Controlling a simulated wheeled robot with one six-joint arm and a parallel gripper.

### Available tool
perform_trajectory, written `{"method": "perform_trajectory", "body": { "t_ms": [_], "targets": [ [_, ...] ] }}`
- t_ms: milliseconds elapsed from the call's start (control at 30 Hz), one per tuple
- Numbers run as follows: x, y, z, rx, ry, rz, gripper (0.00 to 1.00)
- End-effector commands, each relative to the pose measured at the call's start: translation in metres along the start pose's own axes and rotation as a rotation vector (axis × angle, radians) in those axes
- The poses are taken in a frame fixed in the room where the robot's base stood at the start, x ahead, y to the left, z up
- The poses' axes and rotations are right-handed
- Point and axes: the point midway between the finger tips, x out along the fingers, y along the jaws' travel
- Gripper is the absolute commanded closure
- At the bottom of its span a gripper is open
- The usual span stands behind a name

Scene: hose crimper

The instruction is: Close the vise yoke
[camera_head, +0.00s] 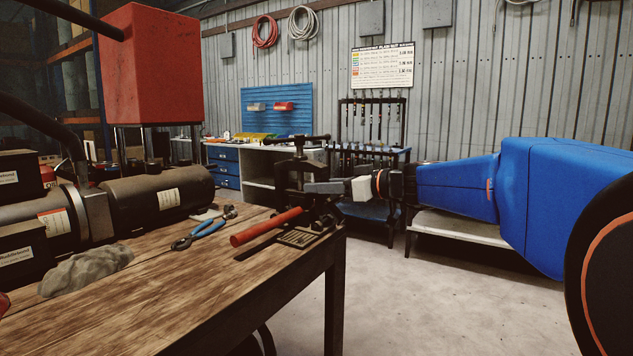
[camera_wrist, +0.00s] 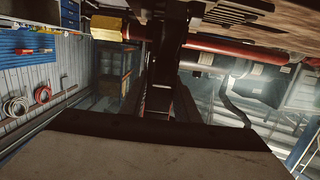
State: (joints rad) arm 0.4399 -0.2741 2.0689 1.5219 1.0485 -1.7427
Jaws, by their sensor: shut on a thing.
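The dark metal vise (camera_head: 294,172) stands on the near right corner of the wooden bench, with a crossbar handle (camera_head: 298,139) at its top. Its upright frame, the yoke, also shows in the wrist view (camera_wrist: 168,45). A red bar (camera_head: 266,227) lies at the vise base and points toward the front left. My gripper (camera_head: 316,187) reaches in from the right, its fingers at the yoke's side. In the wrist view my gripper (camera_wrist: 160,98) is shut on a dark part of the yoke. The exact contact and the yoke's latch are hidden.
Blue-handled pliers (camera_head: 200,233) and a grey rag (camera_head: 86,270) lie on the wooden bench (camera_head: 190,290). A dark cylindrical machine (camera_head: 160,197) and a red block (camera_head: 150,65) stand at left. The floor (camera_head: 400,300) right of the bench is clear.

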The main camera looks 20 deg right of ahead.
Motion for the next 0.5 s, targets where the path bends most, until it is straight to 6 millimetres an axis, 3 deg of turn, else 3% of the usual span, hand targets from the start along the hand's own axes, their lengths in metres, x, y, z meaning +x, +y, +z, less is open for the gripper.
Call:
{"method": "perform_trajectory", "body": {
  "t_ms": [500],
  "targets": [
    [-0.0026, 0.0002, 0.0066, 0.001, 0.035, 0.000, 1.00]
  ]
}}
